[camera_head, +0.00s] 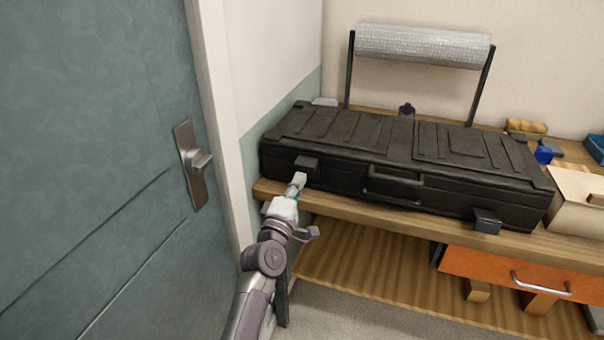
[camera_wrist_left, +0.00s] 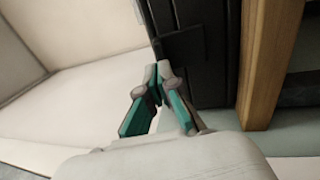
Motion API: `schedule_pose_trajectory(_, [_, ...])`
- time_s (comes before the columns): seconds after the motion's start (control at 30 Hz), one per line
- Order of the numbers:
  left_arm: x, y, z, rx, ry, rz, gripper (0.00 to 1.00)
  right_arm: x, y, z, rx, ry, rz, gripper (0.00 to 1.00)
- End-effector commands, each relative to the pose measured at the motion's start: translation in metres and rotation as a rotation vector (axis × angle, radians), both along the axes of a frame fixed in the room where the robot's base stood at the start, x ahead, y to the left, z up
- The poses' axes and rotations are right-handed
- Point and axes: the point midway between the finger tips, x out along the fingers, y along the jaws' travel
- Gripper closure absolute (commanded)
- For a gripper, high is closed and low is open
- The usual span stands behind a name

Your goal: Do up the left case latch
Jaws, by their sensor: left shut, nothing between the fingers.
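A long black case (camera_head: 345,150) lies closed on the wooden bench top. Its left latch (camera_head: 308,164) is a dark block on the front face near the left end. Its right latch (camera_head: 487,220) is near the right end of the front. My left gripper (camera_head: 299,178) is shut and empty, with its tips just below and in front of the left latch. In the left wrist view the fingertips (camera_wrist_left: 158,68) meet close to the latch (camera_wrist_left: 181,45); I cannot tell whether they touch it. My right gripper is not in view.
A teal door (camera_head: 90,150) with a metal handle (camera_head: 195,165) stands at the left. The bench edge (camera_head: 400,222) runs below the case. A roll (camera_head: 425,45) on a stand is behind it. A cardboard box (camera_head: 578,200) sits to the right, above an orange drawer (camera_head: 515,280).

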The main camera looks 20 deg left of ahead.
Motion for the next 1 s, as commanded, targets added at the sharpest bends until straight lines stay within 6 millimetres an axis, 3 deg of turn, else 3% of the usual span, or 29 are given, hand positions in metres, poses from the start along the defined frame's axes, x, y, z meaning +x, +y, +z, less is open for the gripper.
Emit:
schedule_pose_trajectory(0.23, [0.024,-0.001,0.005,0.002,0.001,-0.001,1.0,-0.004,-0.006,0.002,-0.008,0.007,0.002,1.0])
schedule_pose_trajectory(0.67, [0.027,-0.001,0.006,0.002,0.004,-0.001,1.0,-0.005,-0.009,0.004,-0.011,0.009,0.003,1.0])
schedule_pose_trajectory(1.0, [0.032,-0.001,0.019,0.006,0.096,0.0,1.0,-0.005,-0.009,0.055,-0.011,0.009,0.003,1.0])
